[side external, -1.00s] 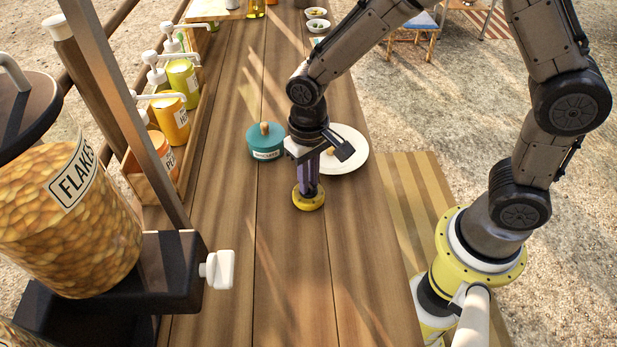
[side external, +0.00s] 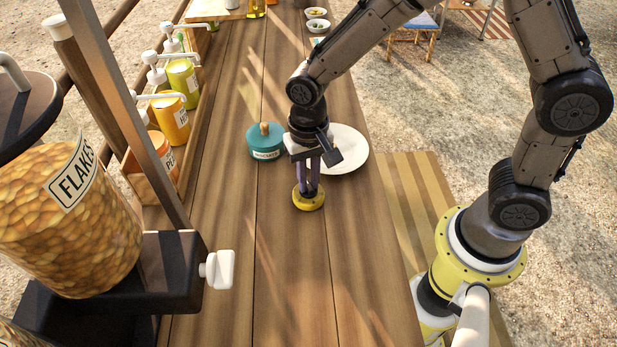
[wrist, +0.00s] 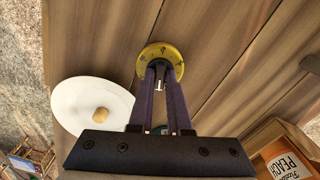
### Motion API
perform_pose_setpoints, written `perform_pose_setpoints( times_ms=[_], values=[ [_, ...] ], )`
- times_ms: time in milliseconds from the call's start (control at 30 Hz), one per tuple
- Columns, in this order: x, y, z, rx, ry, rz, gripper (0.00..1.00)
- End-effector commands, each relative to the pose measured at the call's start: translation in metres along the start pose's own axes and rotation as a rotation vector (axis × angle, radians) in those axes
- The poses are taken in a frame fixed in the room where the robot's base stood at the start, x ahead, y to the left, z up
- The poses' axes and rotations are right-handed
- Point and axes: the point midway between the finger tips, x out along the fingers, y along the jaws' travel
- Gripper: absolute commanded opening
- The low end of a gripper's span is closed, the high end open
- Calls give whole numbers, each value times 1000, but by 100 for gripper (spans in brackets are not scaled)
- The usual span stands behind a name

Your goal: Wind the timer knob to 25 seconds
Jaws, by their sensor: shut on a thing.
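The timer (side external: 308,201) is a small round yellow piece standing on the wooden table. In the wrist view the yellow dial (wrist: 150,53) shows dark marks around its face, too small to read. My gripper (side external: 308,190) points straight down over it, with two purple fingers shut on the knob at its middle. The wrist view shows the fingertips (wrist: 160,84) at the dial's centre. The knob itself is mostly hidden between the fingers, so its setting cannot be read.
A teal lidded pot (side external: 266,146) and a white plate (side external: 349,150) stand just behind the timer. A rack of pump bottles (side external: 170,120) runs along the left. A flakes dispenser (side external: 70,215) stands front left. The table in front of the timer is clear.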

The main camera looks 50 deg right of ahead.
Motion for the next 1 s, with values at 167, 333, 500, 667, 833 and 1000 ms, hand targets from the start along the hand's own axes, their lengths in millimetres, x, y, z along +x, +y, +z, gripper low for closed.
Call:
perform_pose_setpoints(
  times_ms=[167, 333, 500, 667, 833, 1000],
  values=[
    [-1, 0, 0, 145, 1, -2, 8],
    [-1, 0, 0, 186, 1, -2, 8],
    [-1, 0, 0, 187, 1, -2, 8],
    [-1, 0, 0, 300, 1, -2, 8],
    [-1, 0, 0, 393, 1, -2, 8],
    [-1, 0, 0, 394, 1, -2, 8]
  ],
)
